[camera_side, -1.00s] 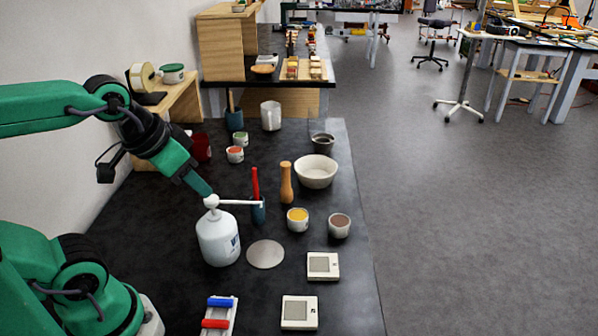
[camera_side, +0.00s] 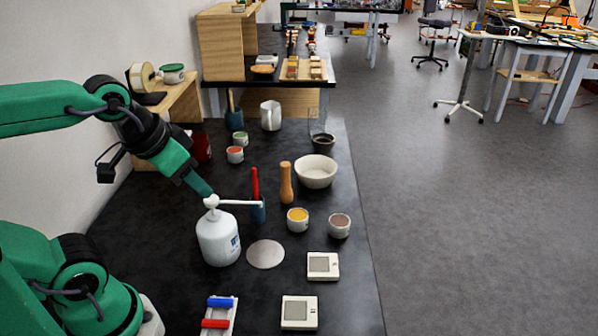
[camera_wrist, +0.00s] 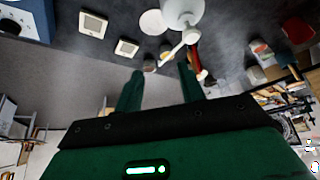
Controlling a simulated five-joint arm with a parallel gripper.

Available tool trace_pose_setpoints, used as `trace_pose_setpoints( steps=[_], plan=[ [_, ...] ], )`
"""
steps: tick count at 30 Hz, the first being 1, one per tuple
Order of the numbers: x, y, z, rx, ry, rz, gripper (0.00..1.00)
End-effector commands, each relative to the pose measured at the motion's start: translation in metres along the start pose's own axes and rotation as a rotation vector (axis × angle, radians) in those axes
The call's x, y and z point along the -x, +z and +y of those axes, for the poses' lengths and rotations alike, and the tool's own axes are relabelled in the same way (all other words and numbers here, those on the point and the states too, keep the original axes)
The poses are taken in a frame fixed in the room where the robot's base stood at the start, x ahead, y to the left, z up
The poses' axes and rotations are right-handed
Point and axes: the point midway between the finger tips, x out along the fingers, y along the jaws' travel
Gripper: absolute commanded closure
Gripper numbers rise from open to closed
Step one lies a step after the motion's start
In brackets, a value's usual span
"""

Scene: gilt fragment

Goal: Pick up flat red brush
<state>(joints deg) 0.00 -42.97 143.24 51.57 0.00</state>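A red brush handle (camera_side: 255,181) stands upright in a small blue holder (camera_side: 258,212), just right of a white pump bottle (camera_side: 218,238). In the wrist view a red shape (camera_wrist: 195,58) beside the white bottle (camera_wrist: 183,12) looks like the same handle. The brush's lower end is hidden in the holder. My gripper (camera_side: 207,190) hangs tilted near the pump head, to the left of the brush. Whether it touches the pump is not clear. In the wrist view my gripper (camera_wrist: 160,72) has its two green fingers apart, with no brush held between them.
The pump's spout (camera_side: 240,203) reaches across in front of the brush. A yellow paint cup (camera_side: 298,219), a brown one (camera_side: 339,225) and a grey disc (camera_side: 265,254) are nearer.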

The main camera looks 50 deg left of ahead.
Motion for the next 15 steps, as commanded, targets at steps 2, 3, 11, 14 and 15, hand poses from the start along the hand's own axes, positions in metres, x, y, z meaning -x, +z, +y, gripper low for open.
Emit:
trace_pose_setpoints(
  steps=[2, 3, 11, 14, 15],
  plan=[
    [0.0, 0.0, 0.0, 0.0, 0.0, 0.0, 0.61],
    [0.0, 0.0, 0.0, 0.0, 0.0, -0.001, 0.61],
    [-0.002, -0.012, -0.004, 0.0, -0.007, -0.033, 0.61],
    [-0.004, -0.022, -0.007, -0.001, -0.011, -0.06, 0.61],
    [-0.006, -0.027, -0.008, -0.001, -0.013, -0.074, 0.61]
  ],
)
